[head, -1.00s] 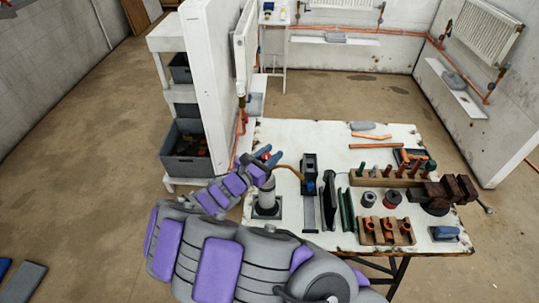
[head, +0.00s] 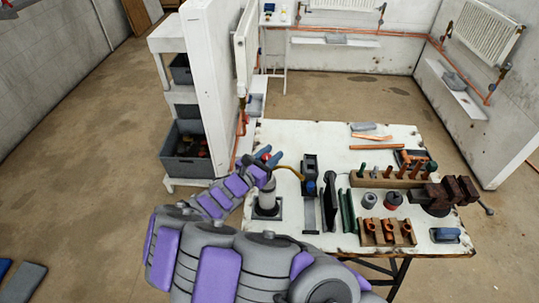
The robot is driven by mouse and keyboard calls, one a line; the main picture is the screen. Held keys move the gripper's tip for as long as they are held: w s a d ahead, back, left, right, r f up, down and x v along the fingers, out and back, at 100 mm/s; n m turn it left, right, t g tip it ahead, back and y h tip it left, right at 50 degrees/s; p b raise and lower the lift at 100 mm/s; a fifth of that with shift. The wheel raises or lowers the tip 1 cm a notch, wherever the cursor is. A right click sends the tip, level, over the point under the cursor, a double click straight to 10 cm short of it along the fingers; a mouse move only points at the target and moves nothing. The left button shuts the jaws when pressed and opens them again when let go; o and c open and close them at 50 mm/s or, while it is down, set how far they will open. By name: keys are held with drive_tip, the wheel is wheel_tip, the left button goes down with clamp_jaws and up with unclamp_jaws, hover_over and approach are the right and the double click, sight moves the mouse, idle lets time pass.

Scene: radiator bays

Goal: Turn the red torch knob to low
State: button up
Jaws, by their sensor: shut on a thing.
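The torch (head: 268,196) stands upright in a dark square base at the left side of the white workbench. Its body is a grey cylinder, and a thin yellow-brown nozzle tube (head: 289,170) bends off to the right. The red knob (head: 265,157) shows as a small red spot at the torch's top, between the blue-tipped fingers. My gripper (head: 268,160) is at the torch's top and is shut on the red knob. The fingers hide most of the knob, so its setting cannot be read.
On the workbench (head: 300,135), right of the torch, stand a dark tool holder (head: 309,178), a wooden rack with copper fittings (head: 388,232), solder spools (head: 391,200) and a rusty vise (head: 440,195). A white partition (head: 208,80) and grey bin (head: 188,150) stand to the left.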

idle(0.4)
drive_tip(key=o, duration=1)
drive_tip(key=shift+r, duration=0.1)
drive_tip(key=shift+o, duration=0.2)
drive_tip(key=shift+d, duration=0.1)
drive_tip(key=p+v, duration=1)
drive_tip(key=v, duration=1)
drive_tip(key=shift+w+a+p, duration=0.25)
drive_tip(key=shift+a+p, duration=0.1)
drive_tip(key=shift+a, duration=0.1)
idle(0.3)
drive_tip(key=v, duration=1.7)
drive_tip(key=shift+a, duration=0.15)
